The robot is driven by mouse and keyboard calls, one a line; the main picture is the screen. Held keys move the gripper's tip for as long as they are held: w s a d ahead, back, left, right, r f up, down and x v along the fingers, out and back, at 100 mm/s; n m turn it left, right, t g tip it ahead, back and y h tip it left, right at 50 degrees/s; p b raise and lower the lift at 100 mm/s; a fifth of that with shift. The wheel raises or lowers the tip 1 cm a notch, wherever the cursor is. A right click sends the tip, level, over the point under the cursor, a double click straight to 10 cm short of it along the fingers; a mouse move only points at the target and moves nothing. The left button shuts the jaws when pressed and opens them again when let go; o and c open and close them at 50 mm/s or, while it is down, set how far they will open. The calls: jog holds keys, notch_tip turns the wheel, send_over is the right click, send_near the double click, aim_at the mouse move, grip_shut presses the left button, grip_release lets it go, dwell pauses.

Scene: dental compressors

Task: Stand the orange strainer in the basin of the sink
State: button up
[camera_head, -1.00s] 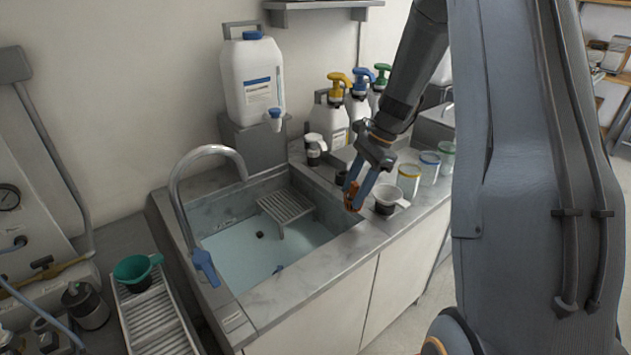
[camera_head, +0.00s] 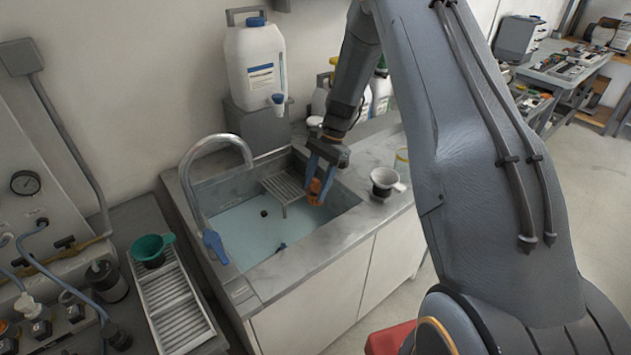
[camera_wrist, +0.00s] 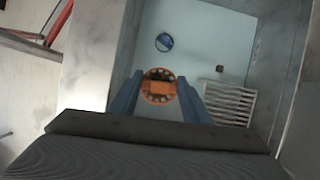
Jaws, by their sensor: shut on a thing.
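The orange strainer (camera_head: 315,189) is between the blue fingers of my gripper (camera_head: 318,180), which is shut on it. In the wrist view the strainer (camera_wrist: 158,86) shows as a round orange piece with dark holes, between the fingertips (camera_wrist: 160,92). The sink basin (camera_head: 240,235) has a pale blue floor and grey marbled walls. My gripper holds the strainer over the right part of the basin, near its right wall. How high it is above the floor I cannot tell.
A slatted rack (camera_head: 284,186) stands in the basin's back right. A curved faucet (camera_head: 190,175) with a blue lever rises at the left. A dark cup with a white strainer (camera_head: 384,182) stands on the right counter. A small blue object (camera_head: 281,247) lies near the basin's front.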

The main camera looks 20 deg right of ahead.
jog(key=shift+f+b, duration=4)
jog(key=shift+f, duration=4.75)
jog(key=shift+f, duration=0.15)
jog(key=shift+f+b, duration=0.8)
jog(key=shift+f, duration=0.4)
jog(key=o, duration=1.1)
jog(key=c, duration=0.4)
jog(key=shift+r, duration=0.15)
jog(key=shift+r+p, duration=1.95)
jog(key=shift+r, duration=1.95)
